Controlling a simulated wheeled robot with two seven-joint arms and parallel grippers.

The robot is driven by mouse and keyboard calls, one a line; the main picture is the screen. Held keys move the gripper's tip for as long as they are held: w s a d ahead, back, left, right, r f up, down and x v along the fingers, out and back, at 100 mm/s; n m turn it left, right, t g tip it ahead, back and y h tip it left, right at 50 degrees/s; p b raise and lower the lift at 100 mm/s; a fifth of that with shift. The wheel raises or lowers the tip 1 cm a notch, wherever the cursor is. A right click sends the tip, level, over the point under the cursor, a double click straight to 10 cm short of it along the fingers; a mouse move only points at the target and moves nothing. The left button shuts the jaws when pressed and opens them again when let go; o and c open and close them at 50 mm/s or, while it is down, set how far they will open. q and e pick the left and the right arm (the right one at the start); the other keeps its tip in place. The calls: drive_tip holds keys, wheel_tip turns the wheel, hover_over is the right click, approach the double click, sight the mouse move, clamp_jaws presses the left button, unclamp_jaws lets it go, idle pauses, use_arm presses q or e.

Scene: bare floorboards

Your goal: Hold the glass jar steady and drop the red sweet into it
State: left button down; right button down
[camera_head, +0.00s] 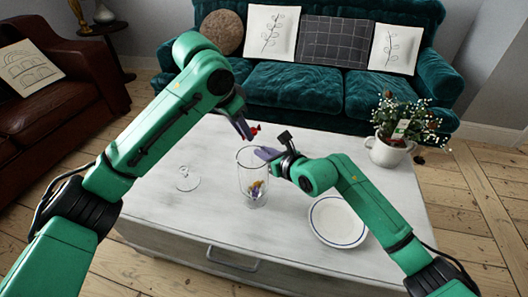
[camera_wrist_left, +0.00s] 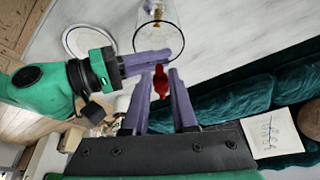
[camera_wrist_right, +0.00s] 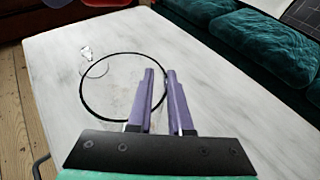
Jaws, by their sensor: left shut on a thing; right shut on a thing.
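The clear glass jar (camera_head: 251,170) stands upright on the white table, with a few coloured pieces (camera_head: 256,190) at its bottom. My right gripper (camera_head: 267,154) is shut on the jar's rim from the right; its fingers (camera_wrist_right: 159,76) straddle the rim in the right wrist view. My left gripper (camera_head: 246,130) is shut on the red sweet (camera_head: 255,130), which shows between its fingers in the left wrist view (camera_wrist_left: 159,83). In the head view the sweet appears above the jar's mouth, near its far side; whether it is directly over the opening I cannot tell.
A glass lid (camera_head: 187,178) lies on the table left of the jar. A white plate with a blue ring (camera_head: 338,220) lies to the right. A potted flowering plant (camera_head: 390,150) stands at the table's right end. A teal sofa (camera_head: 290,85) is behind.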

use_arm(q)
wheel_tip(320, 180, down, 5)
drive_tip(key=shift+r, duration=0.15)
idle(0.4)
drive_tip(key=c, duration=0.6)
unclamp_jaws()
drive_tip(key=shift+r, duration=0.1)
drive_tip(key=v, duration=1.2)
